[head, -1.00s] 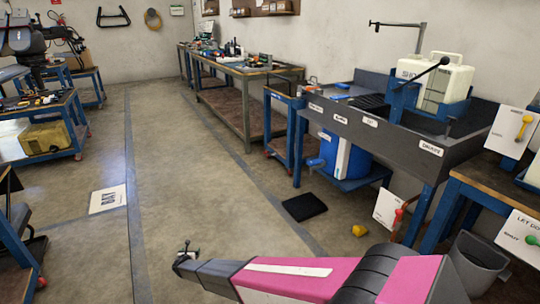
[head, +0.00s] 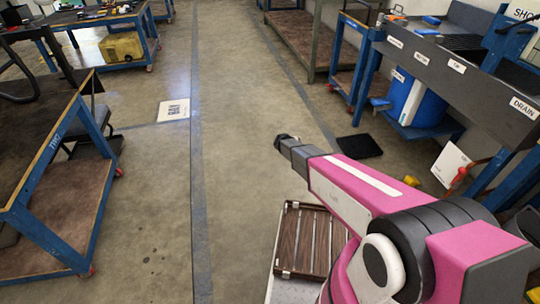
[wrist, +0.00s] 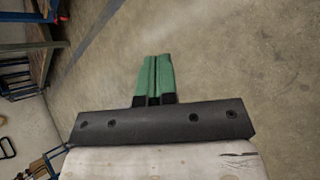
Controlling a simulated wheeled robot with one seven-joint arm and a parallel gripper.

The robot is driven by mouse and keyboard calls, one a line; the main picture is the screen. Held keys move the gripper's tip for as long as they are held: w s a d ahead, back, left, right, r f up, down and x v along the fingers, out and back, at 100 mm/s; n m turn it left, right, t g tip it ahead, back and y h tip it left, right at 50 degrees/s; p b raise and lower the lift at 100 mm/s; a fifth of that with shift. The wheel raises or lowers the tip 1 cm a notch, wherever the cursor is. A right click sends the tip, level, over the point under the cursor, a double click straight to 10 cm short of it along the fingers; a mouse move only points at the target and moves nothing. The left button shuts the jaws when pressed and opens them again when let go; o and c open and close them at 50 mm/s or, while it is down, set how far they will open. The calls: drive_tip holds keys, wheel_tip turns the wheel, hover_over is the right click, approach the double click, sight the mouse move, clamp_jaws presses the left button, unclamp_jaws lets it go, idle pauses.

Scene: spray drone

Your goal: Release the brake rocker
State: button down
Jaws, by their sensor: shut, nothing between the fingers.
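I cannot pick out a brake rocker in either view. Red casters show at the foot of the blue-framed cart on the left (head: 92,270), too small to tell if one carries a rocker. My gripper shows in the wrist view as two green fingers pressed together (wrist: 155,76), with nothing between them and bare floor beyond. In the head view, the dark end of my pink arm (head: 286,141) hangs over the open floor, apart from the carts and benches; its fingers cannot be made out there.
A blue-framed cart (head: 50,165) stands at left. A sink bench (head: 450,72) with a blue barrel (head: 414,103) stands at right. A black mat (head: 360,146) and a white floor sign (head: 173,110) lie on the floor. The aisle between is clear.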

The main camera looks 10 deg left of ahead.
drive_tip(key=s+d+r+m+g+y, duration=0.1)
drive_tip(key=s+d+r+m+g, duration=0.3)
drive_tip(key=s+d+r+m, duration=0.65)
drive_tip(key=s+d+r+m+g+y, duration=0.1)
drive_tip(key=s+d+r+m+y, duration=0.2)
drive_tip(key=s+d+r, duration=0.2)
drive_tip(key=s+d+r+m+g+y, duration=0.2)
drive_tip(key=s+d+r, duration=0.4)
drive_tip(key=s, duration=0.5)
drive_tip(key=shift+d+r+m+y, duration=0.15)
drive_tip(key=shift+r+m+y, duration=0.35)
drive_tip(key=shift+r+m, duration=0.55)
drive_tip(key=shift+f, duration=0.2)
